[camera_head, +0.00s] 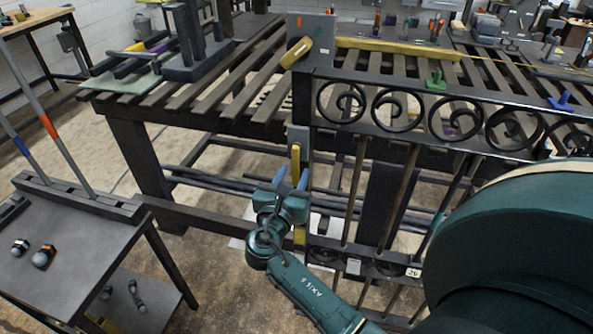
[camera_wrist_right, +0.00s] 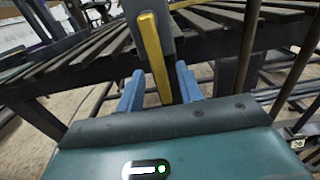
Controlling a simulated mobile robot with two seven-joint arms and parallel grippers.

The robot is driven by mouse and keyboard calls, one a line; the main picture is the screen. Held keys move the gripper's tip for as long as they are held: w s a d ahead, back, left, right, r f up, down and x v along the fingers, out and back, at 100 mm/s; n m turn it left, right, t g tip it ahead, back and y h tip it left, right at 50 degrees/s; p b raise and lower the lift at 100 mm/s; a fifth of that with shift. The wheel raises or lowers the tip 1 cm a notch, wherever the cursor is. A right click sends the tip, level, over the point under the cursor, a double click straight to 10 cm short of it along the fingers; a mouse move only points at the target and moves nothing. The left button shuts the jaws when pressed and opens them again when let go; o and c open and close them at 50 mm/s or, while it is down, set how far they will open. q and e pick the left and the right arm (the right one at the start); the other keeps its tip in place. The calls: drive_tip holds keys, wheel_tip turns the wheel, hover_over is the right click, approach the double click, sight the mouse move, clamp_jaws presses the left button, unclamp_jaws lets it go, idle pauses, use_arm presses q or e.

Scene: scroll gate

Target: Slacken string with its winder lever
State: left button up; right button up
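A grey box (camera_head: 311,45) with a short tan-yellow lever (camera_head: 297,52) stands at the top left corner of the gate. Below it, an upright yellow bar (camera_head: 295,160) lies on a grey plate (camera_head: 299,138) on the gate's post; it also shows in the wrist view (camera_wrist_right: 154,55). My right gripper (camera_head: 291,178) is open, its two blue fingers at the lower part of this bar, one to each side in the wrist view. I cannot tell whether they touch it. A thin yellow string (camera_head: 525,66) runs right across the bench top. My left gripper is not in view.
The dark gate with its scroll row (camera_head: 404,108) and upright rods stands right of the gripper. A slatted bench (camera_head: 215,95) is behind. A dark cart (camera_head: 85,245) stands at the left. Floor shows between cart and gate.

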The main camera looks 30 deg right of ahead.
drive_tip(key=shift+w+d, duration=0.1)
drive_tip(key=shift+c, duration=0.6)
clamp_jaws()
